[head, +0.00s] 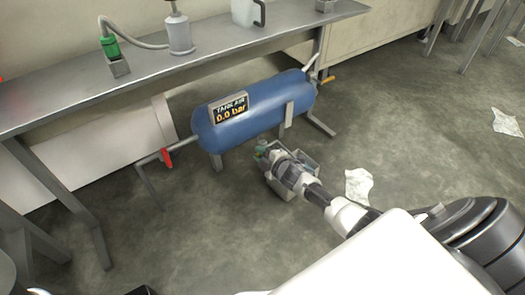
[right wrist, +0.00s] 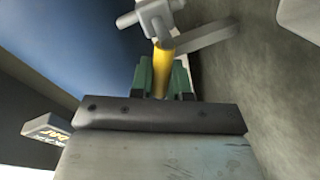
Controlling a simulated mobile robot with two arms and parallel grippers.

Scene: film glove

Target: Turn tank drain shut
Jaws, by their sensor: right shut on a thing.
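The blue tank (head: 255,122) stands on grey legs below the bench, and its display (head: 230,108) reads 0.0 bar. My right gripper (head: 262,150) is low at the tank's near side in the head view. In the right wrist view its green fingers (right wrist: 162,78) are shut on a yellow lever (right wrist: 163,58). The lever joins a grey valve body (right wrist: 155,14) next to the blue tank (right wrist: 85,40). The lever is hidden in the head view. My left gripper is not in view.
A pipe with a red handle (head: 167,157) leaves the tank's left end. Another yellow handle (head: 327,80) is at its right end. A grey box-like shape (head: 279,186) is close around my right wrist. Paper (head: 358,185) lies on the floor. The bench (head: 215,52) overhangs behind.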

